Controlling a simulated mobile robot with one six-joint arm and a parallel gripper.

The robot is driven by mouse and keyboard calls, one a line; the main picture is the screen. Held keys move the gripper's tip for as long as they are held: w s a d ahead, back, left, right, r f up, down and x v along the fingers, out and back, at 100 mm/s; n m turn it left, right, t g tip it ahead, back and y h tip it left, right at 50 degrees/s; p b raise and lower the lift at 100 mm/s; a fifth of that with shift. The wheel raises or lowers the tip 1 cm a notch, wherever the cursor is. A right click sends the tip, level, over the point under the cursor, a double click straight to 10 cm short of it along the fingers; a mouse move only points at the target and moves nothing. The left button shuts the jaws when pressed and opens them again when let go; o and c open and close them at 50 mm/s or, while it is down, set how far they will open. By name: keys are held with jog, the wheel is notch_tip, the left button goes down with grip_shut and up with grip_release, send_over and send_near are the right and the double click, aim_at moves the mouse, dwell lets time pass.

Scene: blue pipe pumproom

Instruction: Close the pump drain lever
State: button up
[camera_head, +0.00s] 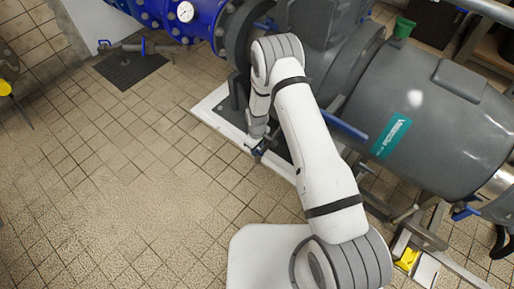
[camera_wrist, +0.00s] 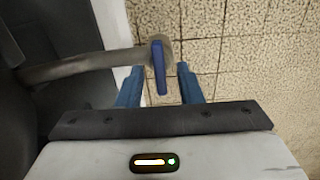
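A blue lever (camera_wrist: 158,77) sits on the end of a grey drain pipe (camera_wrist: 75,69) in the wrist view. The pipe comes out of a dark body at the left. My gripper (camera_wrist: 159,68) is open, with one blue finger on each side of the lever. There are gaps between the lever and both fingers, so I see no grip. In the head view my gripper (camera_head: 257,149) is low beside the pump, near the edge of its white base. The lever cannot be made out clearly there, being small and partly covered by the arm.
The grey pump motor (camera_head: 445,125) fills the right, with another blue handle (camera_head: 345,125) behind my arm. A blue pipe with a gauge (camera_head: 185,12) runs along the top. A floor drain grate (camera_head: 130,68) lies at the upper left. The tiled floor (camera_head: 110,180) at left is clear.

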notch_tip(320, 180, up, 7)
jog(key=shift+r+p, duration=0.15)
jog(key=shift+p, duration=0.9)
jog(key=shift+w+r, duration=0.1)
jog(key=shift+r, duration=0.1)
jog(key=s+d+r+m+p, duration=0.1)
jog(key=d+r+m+p, duration=0.2)
jog(key=r, duration=1.1)
jog(key=s+d+r+t+p, duration=0.1)
jog(key=s+d+r+p, duration=0.15)
jog(key=r+p, duration=0.7)
jog(key=s+d+r+m+p, duration=0.1)
jog(key=d+r+m, duration=0.15)
jog(key=r, duration=1.55)
jog(key=s+d+r+m+p, duration=0.2)
jog(key=s+d+r+p, duration=0.2)
jog(key=s+r, duration=0.7)
jog(key=s+d+r+m+t+p, duration=0.1)
jog(key=s+d+r+p, duration=0.3)
jog(key=s+r+p, duration=0.5)
notch_tip(320, 180, up, 8)
jog(key=shift+s+d+r+m+t, duration=0.2)
jog(key=shift+s+m+t, duration=0.1)
jog(key=shift+s+m, duration=0.55)
